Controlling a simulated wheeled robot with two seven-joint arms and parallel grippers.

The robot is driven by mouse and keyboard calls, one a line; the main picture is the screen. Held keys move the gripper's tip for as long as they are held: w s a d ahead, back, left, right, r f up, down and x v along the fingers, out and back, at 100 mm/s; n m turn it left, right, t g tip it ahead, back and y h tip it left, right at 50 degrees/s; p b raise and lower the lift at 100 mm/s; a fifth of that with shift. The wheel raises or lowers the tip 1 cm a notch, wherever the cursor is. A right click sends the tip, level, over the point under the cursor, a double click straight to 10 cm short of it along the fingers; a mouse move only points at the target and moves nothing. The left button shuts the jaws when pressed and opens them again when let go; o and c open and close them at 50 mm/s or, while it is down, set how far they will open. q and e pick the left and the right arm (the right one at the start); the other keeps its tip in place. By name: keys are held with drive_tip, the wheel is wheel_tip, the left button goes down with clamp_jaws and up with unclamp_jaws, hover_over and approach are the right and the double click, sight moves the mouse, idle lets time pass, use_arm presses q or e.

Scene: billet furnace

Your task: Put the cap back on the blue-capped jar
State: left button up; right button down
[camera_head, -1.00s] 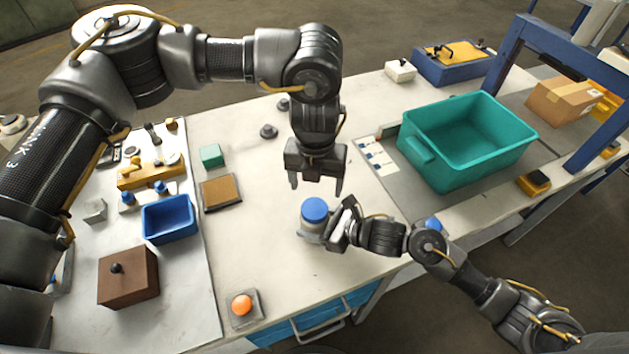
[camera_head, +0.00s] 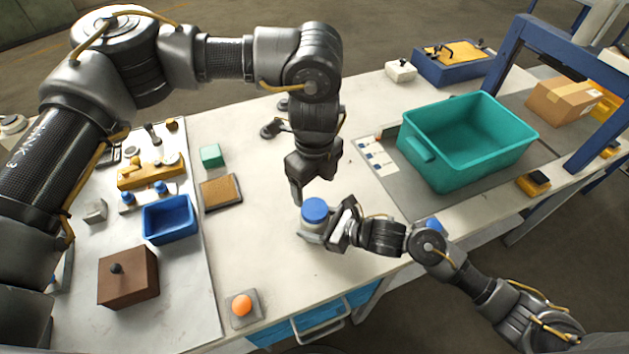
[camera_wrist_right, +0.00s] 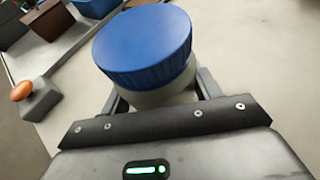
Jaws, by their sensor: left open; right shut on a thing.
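The jar (camera_head: 312,227) has a grey-white body and stands upright near the front edge of the bench. Its blue cap (camera_head: 315,210) sits on top; in the right wrist view the cap (camera_wrist_right: 143,45) covers the jar's top, and I cannot tell how tightly it is seated. My right gripper (camera_head: 328,236) is shut on the jar's body from the right, below the cap. My left gripper (camera_head: 312,195) is open and empty, pointing down just above and behind the cap. One of its fingers is largely hidden by its turned wrist.
A teal bin (camera_head: 465,150) stands to the right. A blue tray (camera_head: 169,219), a brown box (camera_head: 128,277) and an orange button (camera_head: 242,305) are to the left. The bench around the jar is mostly clear.

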sight(314, 208)
use_arm(q)
drive_tip(key=shift+f, duration=4)
drive_tip(key=c, duration=1)
drive_tip(key=o, duration=1.2)
drive_tip(key=shift+c, duration=0.2)
drive_tip(key=shift+r, duration=0.1)
wheel_tip(314, 208, up, 12)
use_arm(e)
drive_tip(key=shift+c, duration=1.3)
unclamp_jaws()
